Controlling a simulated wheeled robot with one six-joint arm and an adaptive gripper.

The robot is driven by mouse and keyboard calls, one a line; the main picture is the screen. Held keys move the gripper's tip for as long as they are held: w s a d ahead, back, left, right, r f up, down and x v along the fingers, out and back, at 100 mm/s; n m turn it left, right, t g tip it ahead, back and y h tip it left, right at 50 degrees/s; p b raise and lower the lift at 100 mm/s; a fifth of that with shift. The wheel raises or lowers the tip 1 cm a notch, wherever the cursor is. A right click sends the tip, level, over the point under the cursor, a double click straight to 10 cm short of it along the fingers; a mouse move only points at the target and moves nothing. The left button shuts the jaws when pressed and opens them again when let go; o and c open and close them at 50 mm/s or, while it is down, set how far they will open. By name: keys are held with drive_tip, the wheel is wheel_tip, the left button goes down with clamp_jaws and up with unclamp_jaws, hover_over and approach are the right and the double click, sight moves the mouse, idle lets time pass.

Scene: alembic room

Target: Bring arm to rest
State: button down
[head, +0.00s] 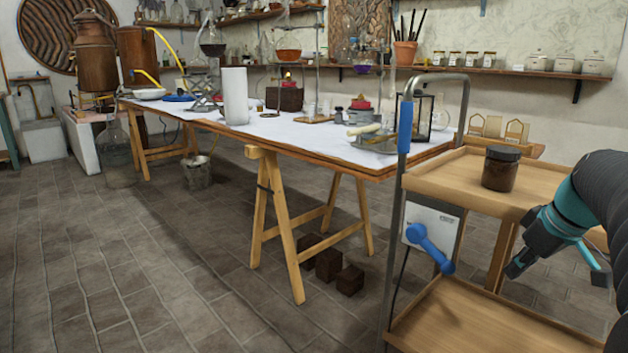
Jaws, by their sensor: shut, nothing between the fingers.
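My arm comes in at the right edge, a dark ribbed sleeve with a teal wrist. My gripper (518,264) is dark, points down and to the left, and is shut and empty. It is in front of the wooden cart (450,180), beside the front edge of its upper shelf and above the lower shelf. A dark brown jar with a black lid (500,168) stands upright on the upper shelf, apart from the gripper.
A blue handle (430,245) on a white box hangs at the cart's left end. A long trestle table (330,150) with glassware stands behind. Dark blocks (349,280) lie under it. The tiled floor at left is clear.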

drive_tip(key=s+a+m+p, duration=0.2)
drive_tip(key=s+a+p, duration=0.1)
drive_tip(key=s+a, duration=0.5)
drive_tip(key=s+a+f+m+t+h+p, duration=0.1)
drive_tip(key=s+a+m+p, duration=0.1)
drive_tip(key=s+a, duration=0.6)
drive_tip(key=a+p, duration=0.1)
drive_tip(key=a, duration=0.5)
drive_tip(key=shift+s+a+f+m+p, duration=0.2)
drive_tip(key=shift+s+f+m+p, duration=0.1)
drive_tip(key=shift+m+p, duration=0.1)
idle(0.6)
